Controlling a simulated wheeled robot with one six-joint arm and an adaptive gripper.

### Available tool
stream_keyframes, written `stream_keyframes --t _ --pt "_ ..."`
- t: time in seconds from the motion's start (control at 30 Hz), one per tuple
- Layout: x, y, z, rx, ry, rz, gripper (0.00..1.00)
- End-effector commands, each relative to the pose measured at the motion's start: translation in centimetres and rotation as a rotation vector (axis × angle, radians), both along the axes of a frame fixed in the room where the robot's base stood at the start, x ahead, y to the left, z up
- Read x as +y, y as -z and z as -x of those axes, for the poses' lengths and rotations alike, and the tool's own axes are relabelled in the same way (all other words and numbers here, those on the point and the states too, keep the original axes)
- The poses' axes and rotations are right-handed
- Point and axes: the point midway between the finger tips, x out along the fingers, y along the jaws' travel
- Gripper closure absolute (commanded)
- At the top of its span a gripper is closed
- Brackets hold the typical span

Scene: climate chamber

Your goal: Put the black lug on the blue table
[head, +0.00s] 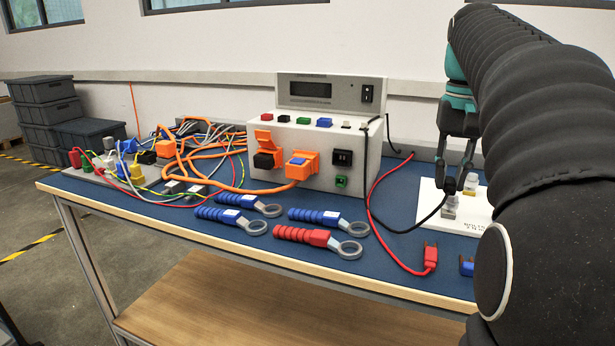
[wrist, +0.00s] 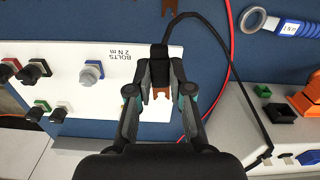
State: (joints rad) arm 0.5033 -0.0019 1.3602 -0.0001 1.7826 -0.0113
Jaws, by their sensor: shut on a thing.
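My gripper (head: 459,165) is shut on the black lug (head: 449,186) above the white bolt board (head: 480,217) at the right of the head view. In the wrist view the black lug (wrist: 159,56) sits between the fingertips, its copper fork (wrist: 161,92) showing below them. A black cable runs from the lug to the white instrument. I cannot tell whether the lug touches the board. The blue table (head: 390,240) has bare top in front of the board and between the tools.
A red lug (head: 430,257) on a red cable and a blue lug (head: 467,265) lie near the front edge. Blue and red ring-ended tools (head: 303,236) lie mid-table. The white instrument (head: 335,176) stands behind. Tangled cables (head: 185,150) fill the left end.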

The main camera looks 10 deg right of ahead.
Motion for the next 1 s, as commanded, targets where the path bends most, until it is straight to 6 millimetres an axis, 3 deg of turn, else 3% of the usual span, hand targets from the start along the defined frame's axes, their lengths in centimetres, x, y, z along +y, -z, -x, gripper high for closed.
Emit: stream_keyframes --t 0.13,0.27,0.73,1.0 --pt "-2.0 -1.2 2.3 -0.001 0.083 0.000 1.00" --pt "-2.1 -1.0 2.3 0.001 0.103 -0.001 1.00" --pt "3.0 4.2 -4.9 0.003 0.099 -0.001 1.00" --pt "4.2 5.6 -6.8 0.000 0.102 0.000 1.00"
